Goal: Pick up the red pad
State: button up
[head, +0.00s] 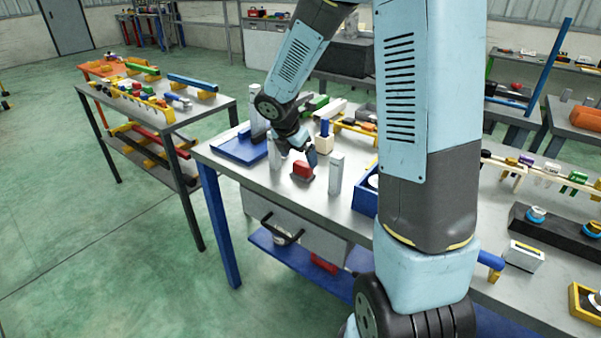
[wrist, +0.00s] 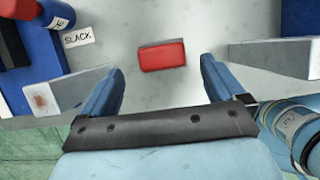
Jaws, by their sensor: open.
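The red pad (head: 302,170) is a small red block lying on the grey metal workbench (head: 262,180) near its front edge. In the wrist view the red pad (wrist: 162,56) lies ahead of and between the fingertips, with clear bench around it. My gripper (head: 297,153) is just above the pad in the head view. In the wrist view my gripper (wrist: 160,75) has its two blue fingers spread wide apart, with nothing between them. The fingers do not appear to touch the pad.
A grey upright block (head: 336,174) stands right of the pad. A blue tray (head: 240,149) lies to the left. In the wrist view, grey blocks flank the fingers at left (wrist: 60,92) and right (wrist: 272,57). A "SLACK" label (wrist: 78,38) lies at upper left.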

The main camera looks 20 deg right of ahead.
aim_at(303, 163)
jog(key=shift+x, duration=2.75)
jog(key=shift+d, duration=0.15)
jog(key=shift+c, duration=0.2)
jog(key=shift+r, duration=0.1)
jog(key=c, duration=1.1)
jog(key=shift+r, duration=0.25)
jog(key=shift+c, duration=0.2)
notch_tip(303, 163, up, 2)
jog(key=shift+r, duration=0.1)
jog(key=s+a+r, duration=0.8)
jog(key=s+r, duration=0.2)
jog(key=s, duration=0.1)
jog(key=shift+s, duration=0.25)
jog(key=shift+a+r, duration=0.15)
